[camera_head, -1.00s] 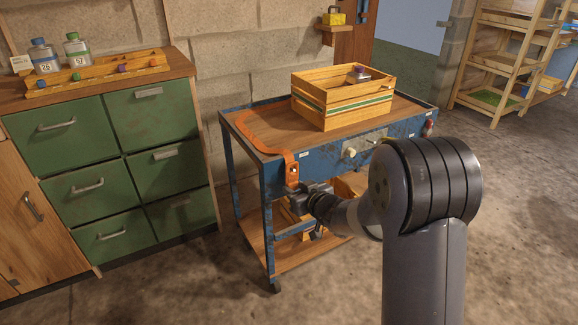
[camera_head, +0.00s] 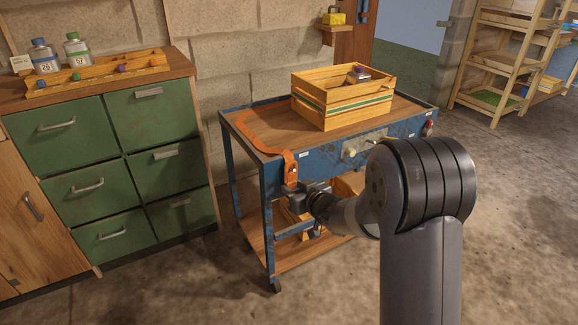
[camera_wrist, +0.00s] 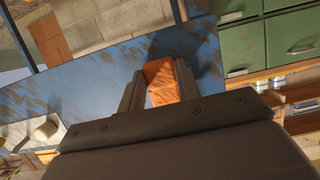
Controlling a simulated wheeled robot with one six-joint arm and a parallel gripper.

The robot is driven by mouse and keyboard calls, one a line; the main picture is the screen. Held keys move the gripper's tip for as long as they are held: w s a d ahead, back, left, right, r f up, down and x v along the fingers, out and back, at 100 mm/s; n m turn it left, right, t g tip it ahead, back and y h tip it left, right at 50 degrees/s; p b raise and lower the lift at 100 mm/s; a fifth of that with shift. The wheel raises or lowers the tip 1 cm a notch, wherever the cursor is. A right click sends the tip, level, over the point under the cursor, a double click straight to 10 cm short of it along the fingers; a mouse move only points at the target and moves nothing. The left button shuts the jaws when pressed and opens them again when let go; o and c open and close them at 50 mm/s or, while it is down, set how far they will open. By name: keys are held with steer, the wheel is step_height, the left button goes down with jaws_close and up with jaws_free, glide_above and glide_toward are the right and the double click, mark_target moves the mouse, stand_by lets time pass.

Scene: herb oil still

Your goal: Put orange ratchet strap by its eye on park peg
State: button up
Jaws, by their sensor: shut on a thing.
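The orange ratchet strap (camera_head: 247,131) lies in a curve along the left side of the blue cart's top. Its end hangs over the front edge, with a dark spot that may be its eye. My gripper (camera_head: 296,190) is shut on this hanging end in front of the cart. In the wrist view the strap (camera_wrist: 161,82) shows between the two fingers of my gripper (camera_wrist: 160,92).
A slatted wooden crate (camera_head: 340,108) stands on the blue cart (camera_head: 283,137). A green drawer cabinet (camera_head: 105,140) stands at the left with a wooden rack (camera_head: 100,77) and bottles on it. A wooden shelf unit (camera_head: 500,55) is at the back right. The floor at the right is clear.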

steer(key=shift+w+a+f, duration=0.1)
steer(key=shift+w+a, duration=0.05)
steer(key=shift+w, duration=0.05)
stand_by(0.3)
steer(key=shift+f, duration=0.25)
stand_by(0.3)
steer(key=o, duration=1)
steer(key=shift+o, duration=0.2)
steer(key=p+v, duration=0.2)
steer(key=v, duration=0.9)
steer(key=shift+p, duration=0.35)
steer(key=shift+w+a, duration=0.15)
steer(key=shift+w, duration=0.05)
